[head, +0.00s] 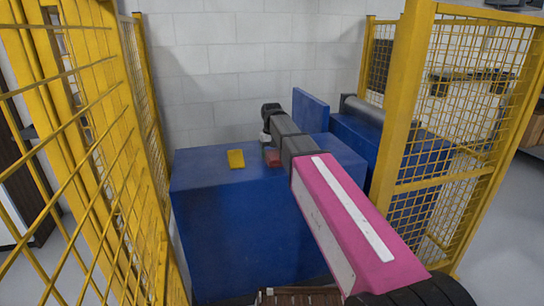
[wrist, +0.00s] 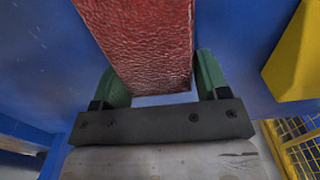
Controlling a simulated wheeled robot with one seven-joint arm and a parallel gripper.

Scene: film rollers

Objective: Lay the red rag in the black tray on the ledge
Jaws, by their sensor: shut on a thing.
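The red rag (wrist: 150,40) is a thick, textured red piece between the green fingers of my gripper (wrist: 157,68) in the wrist view. The fingers are shut on it. In the head view a small part of the red rag (head: 273,158) shows beside my grey forearm, at the top of the blue ledge (head: 205,178). My gripper is mostly hidden behind my arm there, and I cannot tell whether the rag touches the ledge. I cannot make out a black tray in either view.
A yellow block (head: 236,158) lies on the ledge left of the rag; a yellow piece also shows in the wrist view (wrist: 298,58). A blue upright panel (head: 311,108) stands behind right. Yellow mesh fences (head: 120,170) flank both sides. The ledge's front left is clear.

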